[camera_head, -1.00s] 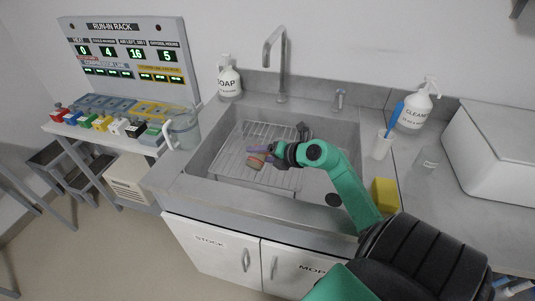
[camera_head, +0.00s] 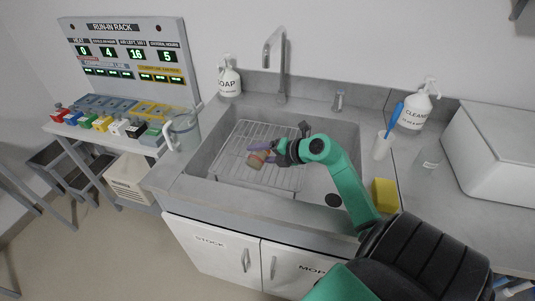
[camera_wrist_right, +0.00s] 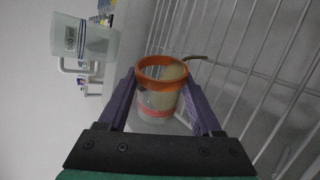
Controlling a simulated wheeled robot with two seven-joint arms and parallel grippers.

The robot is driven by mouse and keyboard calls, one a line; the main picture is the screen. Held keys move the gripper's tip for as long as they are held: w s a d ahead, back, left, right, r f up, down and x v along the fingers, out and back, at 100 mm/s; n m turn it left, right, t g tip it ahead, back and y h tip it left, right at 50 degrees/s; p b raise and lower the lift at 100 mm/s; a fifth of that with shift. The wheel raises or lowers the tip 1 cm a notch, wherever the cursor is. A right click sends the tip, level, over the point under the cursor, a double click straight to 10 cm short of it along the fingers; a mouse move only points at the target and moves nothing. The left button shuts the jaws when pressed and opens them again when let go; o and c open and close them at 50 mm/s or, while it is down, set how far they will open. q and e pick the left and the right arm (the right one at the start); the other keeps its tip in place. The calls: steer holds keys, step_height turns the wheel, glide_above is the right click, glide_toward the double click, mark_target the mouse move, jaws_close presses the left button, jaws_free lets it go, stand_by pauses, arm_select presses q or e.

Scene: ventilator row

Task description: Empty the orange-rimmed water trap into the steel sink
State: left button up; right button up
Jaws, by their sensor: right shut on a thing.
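The orange-rimmed water trap (camera_wrist_right: 162,98) is a small clear cup. My right gripper (camera_head: 262,152) is shut on it, with a purple finger on each side in the wrist view. In the head view the trap (camera_head: 256,160) is tilted over the wire rack inside the steel sink (camera_head: 325,178). In the wrist view its orange rim faces away from my wrist, and something pale yellowish shows inside. A thin brownish strip sticks out beside the rim; I cannot tell what it is. My left gripper is not in view.
The wire rack (camera_head: 230,163) covers the sink's left part; a dark round drain (camera_head: 333,200) lies to the right. A tap (camera_head: 281,65) rises behind. A clear jug (camera_head: 184,132) stands at the left edge. A yellow sponge (camera_head: 384,194) and a cleaner bottle (camera_head: 415,108) are on the right.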

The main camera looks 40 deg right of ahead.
steer(key=shift+w+d+r+m+y, duration=0.15)
steer(key=shift+d+m+y, duration=0.15)
steer(key=shift+d, duration=0.1)
steer(key=shift+w+d+r+m+y, duration=0.1)
steer(key=shift+w+d+m+y, duration=0.05)
steer(key=shift+d+m+y, duration=0.2)
stand_by(1.2)
steer(key=shift+w+d+r+m+g+y+p, duration=0.15)
steer(key=shift+m+g+y+p, duration=0.25)
steer(key=shift+p, duration=0.4)
stand_by(0.8)
steer(key=shift+d+f+y, duration=0.1)
steer(key=shift+f+y, duration=0.1)
steer(key=shift+y, duration=0.05)
